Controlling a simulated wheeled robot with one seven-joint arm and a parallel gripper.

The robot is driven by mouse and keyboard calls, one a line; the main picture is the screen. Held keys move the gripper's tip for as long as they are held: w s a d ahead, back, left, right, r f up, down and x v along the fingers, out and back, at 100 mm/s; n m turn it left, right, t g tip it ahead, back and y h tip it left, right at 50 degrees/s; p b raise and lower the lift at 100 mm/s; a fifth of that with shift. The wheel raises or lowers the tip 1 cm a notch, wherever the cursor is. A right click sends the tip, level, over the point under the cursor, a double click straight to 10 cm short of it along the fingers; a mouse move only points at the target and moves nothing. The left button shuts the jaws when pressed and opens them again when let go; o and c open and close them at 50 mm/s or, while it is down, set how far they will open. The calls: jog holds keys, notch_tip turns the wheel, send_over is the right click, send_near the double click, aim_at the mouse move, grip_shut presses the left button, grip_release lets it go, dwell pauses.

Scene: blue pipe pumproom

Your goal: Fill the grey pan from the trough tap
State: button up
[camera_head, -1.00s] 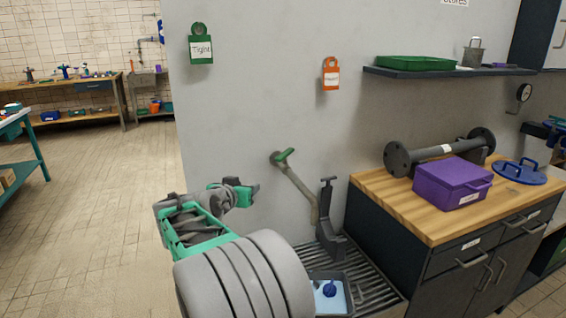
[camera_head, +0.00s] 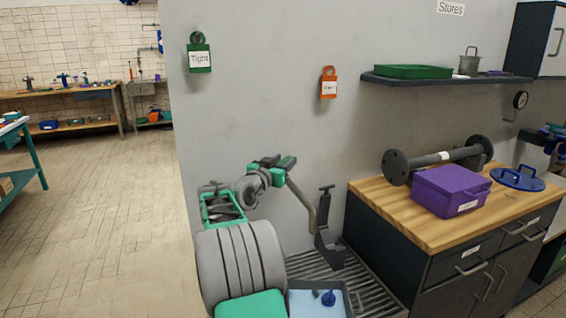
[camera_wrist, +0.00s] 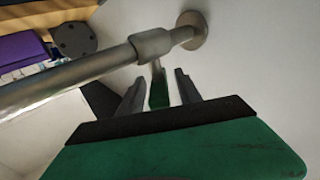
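The trough tap is a bent metal pipe (camera_head: 303,203) coming out of the grey wall. Its green lever (camera_wrist: 158,90) shows in the wrist view between my two fingers. My gripper (camera_head: 285,163) is at the top of the tap. In the wrist view my gripper (camera_wrist: 160,90) is open, with a finger on each side of the lever and gaps visible. In the head view my gripper hides most of the lever.
A dark upright fitting (camera_head: 326,235) stands on the trough grating (camera_head: 345,262) right of the spout. A wooden-topped cabinet (camera_head: 400,215) to the right carries a purple box (camera_head: 451,190), a flanged pipe (camera_head: 440,158) and a blue lid (camera_head: 518,178). Open floor lies left.

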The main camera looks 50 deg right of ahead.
grip_shut()
dwell(0.4)
jog(key=shift+s+n+t+b, duration=0.1)
jog(key=shift+n+t+b, duration=0.4)
jog(key=shift+t+b, duration=0.25)
jog(key=shift+t, duration=0.35)
jog(key=shift+o, duration=0.3)
grip_release()
jog(key=v, duration=0.7)
jog(key=shift+a, duration=0.4)
jog(key=shift+r, duration=0.15)
